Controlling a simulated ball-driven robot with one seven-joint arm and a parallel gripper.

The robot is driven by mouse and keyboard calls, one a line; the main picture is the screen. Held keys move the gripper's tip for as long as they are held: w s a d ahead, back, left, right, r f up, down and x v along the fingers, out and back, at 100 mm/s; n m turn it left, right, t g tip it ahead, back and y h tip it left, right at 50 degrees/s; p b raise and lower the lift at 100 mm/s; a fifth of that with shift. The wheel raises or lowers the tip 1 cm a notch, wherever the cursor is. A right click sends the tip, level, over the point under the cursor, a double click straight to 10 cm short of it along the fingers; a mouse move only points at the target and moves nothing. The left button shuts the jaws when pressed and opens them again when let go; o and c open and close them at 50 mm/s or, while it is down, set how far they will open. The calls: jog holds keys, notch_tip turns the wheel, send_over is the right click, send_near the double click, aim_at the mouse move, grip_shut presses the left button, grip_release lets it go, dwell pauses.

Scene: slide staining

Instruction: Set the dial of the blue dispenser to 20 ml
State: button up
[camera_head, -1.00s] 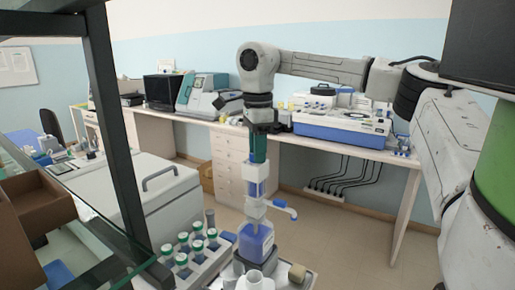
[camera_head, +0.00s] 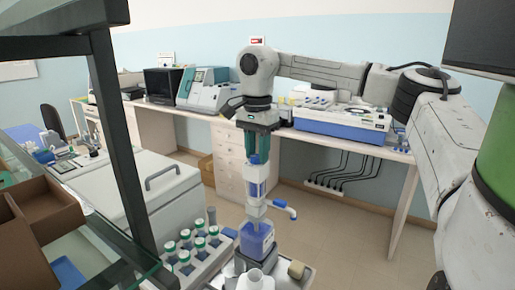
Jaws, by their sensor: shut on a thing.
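The blue dispenser stands upright in front of me. It has a clear and blue cylinder (camera_head: 256,186), a side spout with a blue tip (camera_head: 286,209) and a blue bottle (camera_head: 256,240) below. My gripper (camera_head: 256,154) points straight down from above. Its green fingers are shut on the top part of the dispenser. A blue patch of that top shows between the fingers. The dial marks and the set volume are too small to read.
A rack of vials with green and white caps (camera_head: 199,244) stands close on the left. A white container (camera_head: 256,281) and a tan-ended roller (camera_head: 296,270) are in front. A dark shelf frame (camera_head: 118,140) rises at the left. A bench with machines (camera_head: 345,122) runs behind.

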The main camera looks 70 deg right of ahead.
aim_at(257, 155)
jog(key=shift+n, duration=0.4)
jog(key=o, duration=1.1)
jog(key=shift+c, duration=0.2)
notch_tip(257, 155, up, 11)
jog(key=b, duration=0.1)
jog(key=shift+b, duration=0.35)
jog(key=shift+f, duration=0.1)
